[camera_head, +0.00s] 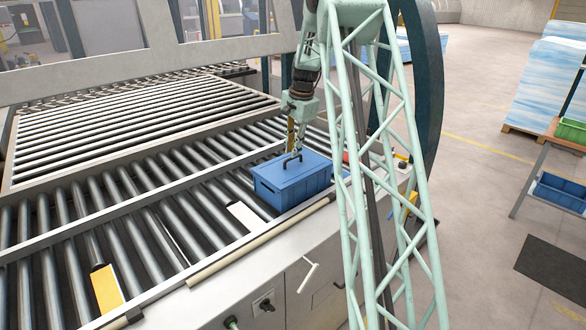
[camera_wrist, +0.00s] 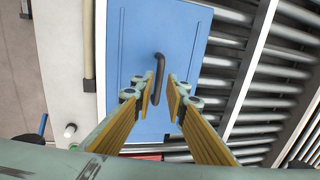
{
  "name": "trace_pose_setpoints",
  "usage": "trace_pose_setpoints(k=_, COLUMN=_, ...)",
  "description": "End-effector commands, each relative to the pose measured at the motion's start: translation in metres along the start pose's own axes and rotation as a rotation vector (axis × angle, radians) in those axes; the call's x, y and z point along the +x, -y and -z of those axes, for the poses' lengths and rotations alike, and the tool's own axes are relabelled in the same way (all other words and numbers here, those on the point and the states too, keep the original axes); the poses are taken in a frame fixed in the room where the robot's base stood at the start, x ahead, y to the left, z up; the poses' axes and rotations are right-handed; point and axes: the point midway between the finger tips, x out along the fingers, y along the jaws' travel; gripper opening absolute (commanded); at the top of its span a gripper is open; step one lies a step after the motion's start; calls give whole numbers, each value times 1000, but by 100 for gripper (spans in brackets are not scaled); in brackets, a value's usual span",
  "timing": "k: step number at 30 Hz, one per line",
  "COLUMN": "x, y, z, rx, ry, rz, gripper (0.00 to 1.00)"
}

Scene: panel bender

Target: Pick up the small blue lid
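The small blue lid (camera_head: 295,166) lies on top of a blue crate (camera_head: 290,194) on the roller conveyor. It has a dark handle (camera_head: 291,159) in its middle. In the wrist view the blue lid (camera_wrist: 181,42) fills the centre, with its dark handle (camera_wrist: 155,77) upright on it. My gripper (camera_wrist: 161,92) is open, its two yellow-padded fingers apart with the upper part of the handle between or just beyond their tips. In the head view my gripper (camera_head: 293,146) hangs just above the lid near the handle; whether it touches cannot be told.
Metal rollers (camera_head: 130,200) spread left of the crate, with a pale front rail (camera_head: 232,263) along the conveyor edge. A green bin (camera_head: 570,130) and another blue bin (camera_head: 560,191) sit on a rack at right. The floor between is open.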

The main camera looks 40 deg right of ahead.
Motion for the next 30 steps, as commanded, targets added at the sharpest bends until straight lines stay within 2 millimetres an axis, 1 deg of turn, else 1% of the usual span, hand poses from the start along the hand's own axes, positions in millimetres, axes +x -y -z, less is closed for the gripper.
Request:
trace_pose_setpoints(k=4, x=1, y=0, z=0, rx=0, ry=0, rz=0, gripper=13)
trace_pose_setpoints(k=8, x=7, y=0, z=0, rx=0, ry=1, rz=-1, gripper=13)
trace_pose_setpoints(k=18, x=41, y=-2, z=-2, rx=1, ry=1, rz=-1, gripper=13)
trace_pose_setpoints(k=21, x=48, y=-1, z=-2, rx=1, ry=1, rz=0, gripper=13)
trace_pose_setpoints(k=30, x=52, y=-1, z=-1, rx=0, ry=0, rz=0, gripper=13)
